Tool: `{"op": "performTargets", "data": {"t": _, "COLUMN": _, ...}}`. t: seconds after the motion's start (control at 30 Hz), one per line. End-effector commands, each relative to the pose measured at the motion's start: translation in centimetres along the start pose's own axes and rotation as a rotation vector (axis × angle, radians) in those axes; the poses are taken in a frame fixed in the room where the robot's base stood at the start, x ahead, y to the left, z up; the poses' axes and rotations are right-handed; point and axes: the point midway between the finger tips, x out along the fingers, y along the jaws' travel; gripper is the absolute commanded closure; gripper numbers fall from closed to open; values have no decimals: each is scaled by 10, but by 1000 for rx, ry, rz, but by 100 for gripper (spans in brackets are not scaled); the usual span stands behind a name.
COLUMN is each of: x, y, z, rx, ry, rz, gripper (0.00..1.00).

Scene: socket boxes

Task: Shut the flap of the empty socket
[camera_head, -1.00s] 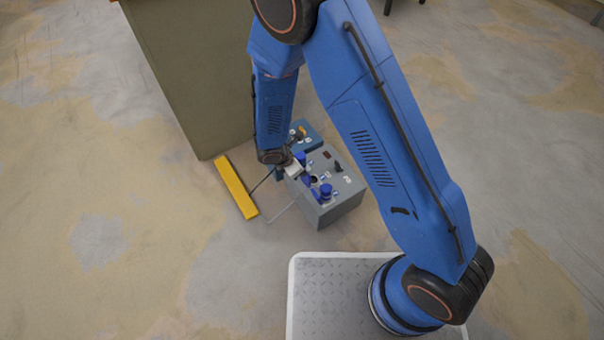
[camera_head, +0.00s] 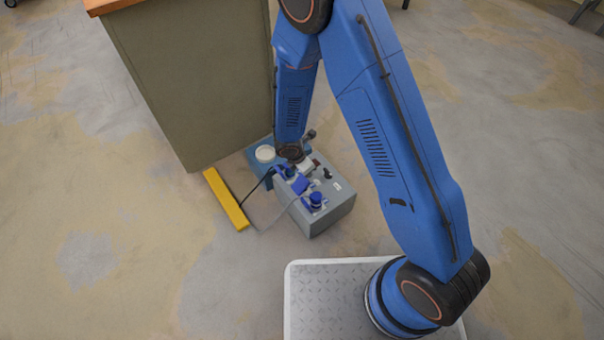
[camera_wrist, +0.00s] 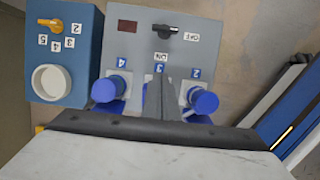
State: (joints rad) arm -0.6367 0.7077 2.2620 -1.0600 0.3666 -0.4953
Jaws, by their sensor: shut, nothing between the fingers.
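The grey socket box (camera_head: 330,212) stands on the floor, and it fills the middle of the wrist view (camera_wrist: 190,30). Blue plugs sit in its two outer sockets: the left plug (camera_wrist: 105,90) and the right plug (camera_wrist: 203,101). The middle socket, at the label 3, lies behind my gripper (camera_wrist: 158,85) in the wrist view, so its opening is hidden there. In the head view a blue flap (camera_head: 300,185) shows between the two plugs; I cannot tell whether it is fully shut. My gripper (camera_head: 305,167) is shut and empty, low over the box.
A blue box (camera_wrist: 68,20) with an orange knob and a round white part stands beside the grey box. A yellow bar (camera_head: 226,199) lies on the floor to the left. A large cabinet (camera_head: 200,90) stands behind.

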Motion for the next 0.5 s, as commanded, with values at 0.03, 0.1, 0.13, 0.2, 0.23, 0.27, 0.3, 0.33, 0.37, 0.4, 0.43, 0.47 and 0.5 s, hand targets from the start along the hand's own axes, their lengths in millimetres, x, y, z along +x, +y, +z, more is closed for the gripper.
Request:
{"op": "performTargets", "data": {"t": 0.03, "x": 5, "y": 0, "z": 4, "rx": 0, "ry": 0, "rz": -2, "gripper": 100}}
{"op": "performTargets", "data": {"t": 0.1, "x": 9, "y": -1, "z": 7, "rx": 0, "ry": -1, "rz": -2, "gripper": 100}}
{"op": "performTargets", "data": {"t": 0.13, "x": 10, "y": 0, "z": 8, "rx": -1, "ry": -1, "rz": -2, "gripper": 100}}
{"op": "performTargets", "data": {"t": 0.2, "x": 10, "y": 0, "z": 8, "rx": -1, "ry": -1, "rz": -1, "gripper": 100}}
{"op": "performTargets", "data": {"t": 0.23, "x": 10, "y": 0, "z": 8, "rx": -1, "ry": -1, "rz": -1, "gripper": 100}}
{"op": "performTargets", "data": {"t": 0.27, "x": 10, "y": 0, "z": 8, "rx": -1, "ry": -1, "rz": 0, "gripper": 100}}
{"op": "performTargets", "data": {"t": 0.3, "x": 10, "y": 0, "z": 7, "rx": -1, "ry": -1, "rz": 0, "gripper": 100}}
{"op": "performTargets", "data": {"t": 0.33, "x": 10, "y": 0, "z": 7, "rx": -1, "ry": -1, "rz": 0, "gripper": 100}}
{"op": "performTargets", "data": {"t": 0.37, "x": 10, "y": 0, "z": 7, "rx": -1, "ry": -1, "rz": 0, "gripper": 100}}
{"op": "performTargets", "data": {"t": 0.4, "x": 10, "y": 0, "z": 7, "rx": -1, "ry": -1, "rz": 0, "gripper": 100}}
{"op": "performTargets", "data": {"t": 0.43, "x": 10, "y": 0, "z": 7, "rx": -1, "ry": -1, "rz": 0, "gripper": 100}}
{"op": "performTargets", "data": {"t": 0.47, "x": 10, "y": 0, "z": 7, "rx": -1, "ry": -1, "rz": 0, "gripper": 100}}
{"op": "performTargets", "data": {"t": 0.5, "x": 10, "y": 0, "z": 7, "rx": -1, "ry": -1, "rz": 0, "gripper": 100}}
